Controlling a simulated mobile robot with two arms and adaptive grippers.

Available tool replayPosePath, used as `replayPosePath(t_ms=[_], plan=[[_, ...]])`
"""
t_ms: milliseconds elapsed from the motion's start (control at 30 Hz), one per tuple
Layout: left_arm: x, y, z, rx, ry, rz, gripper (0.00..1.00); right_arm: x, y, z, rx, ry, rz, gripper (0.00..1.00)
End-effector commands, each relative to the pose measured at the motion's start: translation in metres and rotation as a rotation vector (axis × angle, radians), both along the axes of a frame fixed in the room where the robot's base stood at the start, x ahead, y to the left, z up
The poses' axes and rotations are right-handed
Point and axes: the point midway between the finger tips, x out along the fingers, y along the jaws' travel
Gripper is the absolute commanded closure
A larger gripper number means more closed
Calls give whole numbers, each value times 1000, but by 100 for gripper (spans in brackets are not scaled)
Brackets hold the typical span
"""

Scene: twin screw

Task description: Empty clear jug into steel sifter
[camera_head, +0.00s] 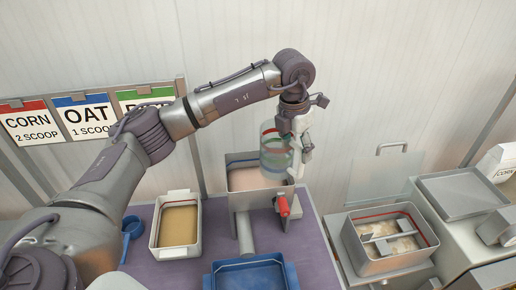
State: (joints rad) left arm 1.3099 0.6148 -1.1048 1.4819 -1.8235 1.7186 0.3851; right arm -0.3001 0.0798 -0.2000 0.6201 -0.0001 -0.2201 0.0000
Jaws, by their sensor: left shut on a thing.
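My left gripper (297,150) reaches in from the left and is shut on the clear jug (274,158). It holds the jug from its right side, roughly upright, above a steel box (242,205) with a red handle and a downward tube. The jug overlaps the box's back right in view; its height above it is unclear. What is in the jug is hard to tell. Another steel box (375,265), with a red line inside its rim, bars and pale material, stands at the right. I cannot tell which box is the sifter. My right gripper is out of view.
A pale tray (157,238) of tan material and a blue tray (290,276) stand on the purple table (315,255). A clear panel with a handle (392,148) stands behind the right box. Signs (86,116) hang at the left. A grey tray (463,195) lies far right.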

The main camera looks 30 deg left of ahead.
Motion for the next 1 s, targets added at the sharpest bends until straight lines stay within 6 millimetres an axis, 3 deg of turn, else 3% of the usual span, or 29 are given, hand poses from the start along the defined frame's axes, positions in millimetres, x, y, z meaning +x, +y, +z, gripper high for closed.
replayPosePath(t_ms=[367, 733, 1000], plan=[[0, 0, 1, 5, 0, 0, 100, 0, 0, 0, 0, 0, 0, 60], [0, 0, 28, 5, -2, 0, 100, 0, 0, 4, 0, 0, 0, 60], [0, 0, 30, 5, 0, 0, 100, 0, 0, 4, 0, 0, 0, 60]])
